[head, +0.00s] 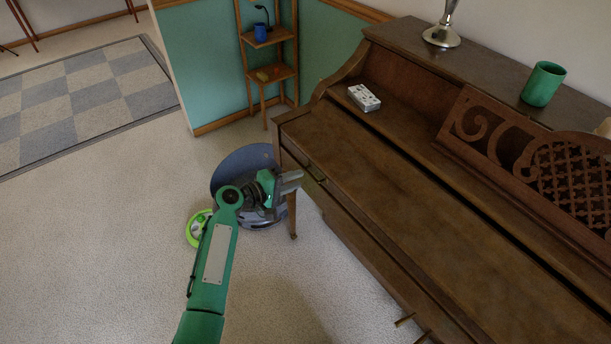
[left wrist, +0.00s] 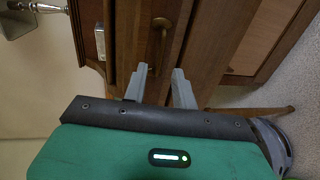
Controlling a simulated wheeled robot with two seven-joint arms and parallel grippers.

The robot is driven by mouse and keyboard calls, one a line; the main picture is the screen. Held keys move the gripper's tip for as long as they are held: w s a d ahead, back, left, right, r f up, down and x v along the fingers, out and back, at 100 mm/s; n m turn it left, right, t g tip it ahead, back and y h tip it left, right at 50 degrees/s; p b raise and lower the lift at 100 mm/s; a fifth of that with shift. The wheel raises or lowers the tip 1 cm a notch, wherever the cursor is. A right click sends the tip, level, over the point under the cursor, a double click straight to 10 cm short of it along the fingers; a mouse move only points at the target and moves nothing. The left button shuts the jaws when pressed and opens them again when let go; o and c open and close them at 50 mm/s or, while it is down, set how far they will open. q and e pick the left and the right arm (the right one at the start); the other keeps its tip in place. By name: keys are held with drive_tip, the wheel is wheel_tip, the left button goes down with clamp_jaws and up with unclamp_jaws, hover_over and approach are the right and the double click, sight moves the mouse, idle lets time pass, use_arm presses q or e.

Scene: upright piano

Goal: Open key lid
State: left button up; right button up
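The brown piano's key lid (head: 375,180) is closed, and no keys show. My right gripper is not in view.
A carved music stand (head: 540,150) rises behind the lid. A wooden shelf (head: 270,73) stands at the back. Carpet at left is clear.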

use_arm(q)
drive_tip(key=shift+x, duration=2.3)
clamp_jaws()
